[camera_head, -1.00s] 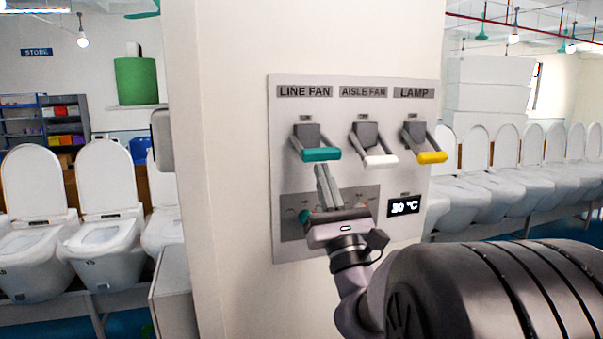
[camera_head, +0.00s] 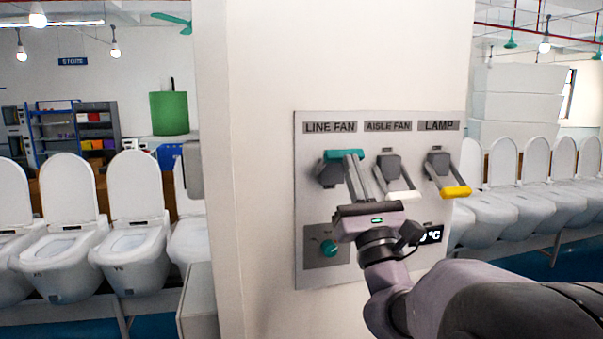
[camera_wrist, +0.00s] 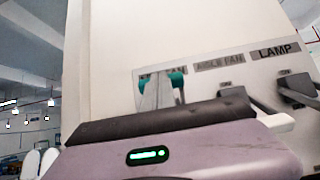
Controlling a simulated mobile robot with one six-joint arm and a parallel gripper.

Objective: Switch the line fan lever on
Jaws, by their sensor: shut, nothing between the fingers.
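The line fan lever (camera_head: 335,156) is the left one of three on the grey wall panel (camera_head: 310,212), under the LINE FAN label. Its teal handle is tilted up, above its dark mount. My gripper (camera_head: 354,160) is shut and empty, its fingertips pointing up at this handle. In the wrist view the teal handle (camera_wrist: 177,78) shows behind and beside the fingertips (camera_wrist: 160,80), which partly hide it. I cannot tell if they touch it.
The aisle fan lever (camera_head: 404,194) with a white handle and the lamp lever (camera_head: 455,192) with a yellow handle hang down, close to the right. Toilets (camera_head: 130,240) line both sides.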

